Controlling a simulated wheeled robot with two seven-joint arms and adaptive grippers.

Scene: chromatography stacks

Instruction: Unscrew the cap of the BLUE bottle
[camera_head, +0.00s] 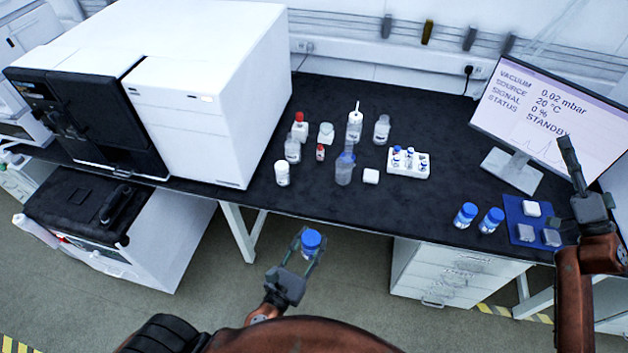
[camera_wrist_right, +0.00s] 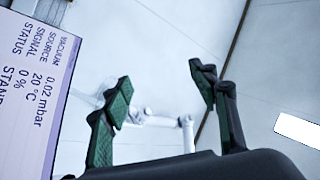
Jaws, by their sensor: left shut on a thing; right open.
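My left gripper (camera_head: 299,262) is in front of the bench, over the floor, shut on a bottle with a blue cap (camera_head: 311,240). The cap faces up towards the head camera, and the bottle's body is mostly hidden beneath the cap and fingers. My right gripper (camera_head: 588,182) is at the right, by the monitor, far from the held bottle. In the right wrist view, it (camera_wrist_right: 158,90) is open, with nothing between its green-padded fingers.
Two blue-capped bottles (camera_head: 466,214) (camera_head: 491,220) stand at the bench's front right, beside a blue mat (camera_head: 514,212) with several light blocks. Several bottles and a white vial rack (camera_head: 408,168) occupy the middle. The monitor (camera_head: 553,112) stands close to my right gripper.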

